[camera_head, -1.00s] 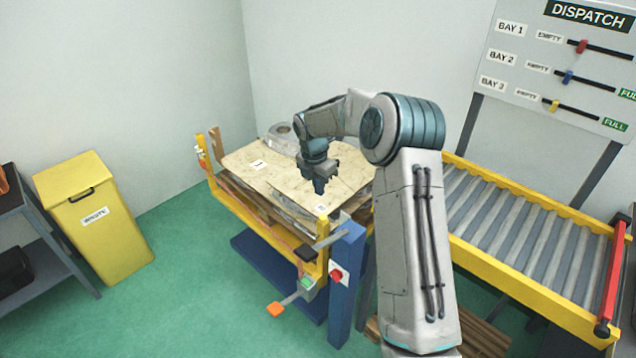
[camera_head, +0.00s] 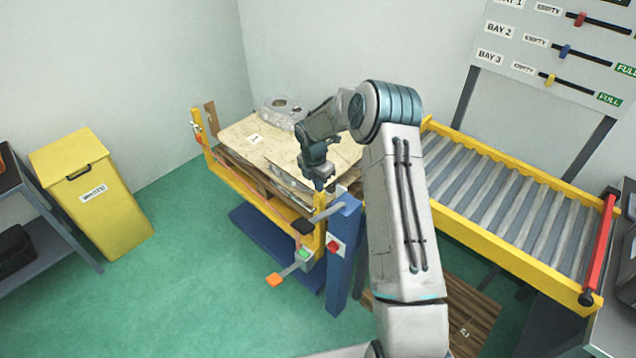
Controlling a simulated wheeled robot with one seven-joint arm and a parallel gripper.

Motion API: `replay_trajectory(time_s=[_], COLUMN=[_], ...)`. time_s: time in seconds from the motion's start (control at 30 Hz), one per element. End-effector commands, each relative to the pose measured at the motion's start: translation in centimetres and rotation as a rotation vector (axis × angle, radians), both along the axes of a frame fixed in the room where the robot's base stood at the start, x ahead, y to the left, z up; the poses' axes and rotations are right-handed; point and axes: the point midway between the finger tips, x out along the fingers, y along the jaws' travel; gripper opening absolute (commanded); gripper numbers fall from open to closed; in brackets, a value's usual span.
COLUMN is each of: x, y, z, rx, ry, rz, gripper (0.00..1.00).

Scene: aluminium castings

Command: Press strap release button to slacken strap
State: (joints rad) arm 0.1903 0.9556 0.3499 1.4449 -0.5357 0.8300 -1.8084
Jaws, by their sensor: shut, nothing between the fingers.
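A red button (camera_head: 333,246) sits on the upper part of a blue post (camera_head: 342,275) at the front right of the yellow frame (camera_head: 262,222). A small green button or panel (camera_head: 305,252) is left of it, by a lever with an orange tip (camera_head: 274,280). I cannot tell which of these is the strap release. My gripper (camera_head: 319,184) points down, shut and empty, above the front right corner of the load, higher than the buttons and apart from them. The strap itself is not clear to see.
Castings (camera_head: 280,106) and a tan sheet (camera_head: 252,150) lie on the pallet in the frame. A roller conveyor (camera_head: 480,205) stands right, a yellow waste bin (camera_head: 95,200) left. Green floor is clear in front.

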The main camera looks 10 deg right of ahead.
Motion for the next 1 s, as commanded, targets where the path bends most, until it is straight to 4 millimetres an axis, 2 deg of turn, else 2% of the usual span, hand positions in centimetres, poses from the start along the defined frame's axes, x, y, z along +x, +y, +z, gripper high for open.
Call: replay_trajectory(time_s=[0.3,0.67,0.77,0.87,1.0], x=[-0.1,-0.4,-0.4,-0.4,-0.3], y=[-0.1,-0.2,-0.1,0.1,0.5], z=[-2.6,-2.8,-2.0,-0.4,3.1], rx=[0.001,0.0,-0.001,-0.001,-0.001], ry=[0.002,0.01,0.008,0.003,-0.013], rz=[0.0,-0.001,-0.001,0.0,0.002], gripper=[0.0,0.0,0.0,0.0,0.0])
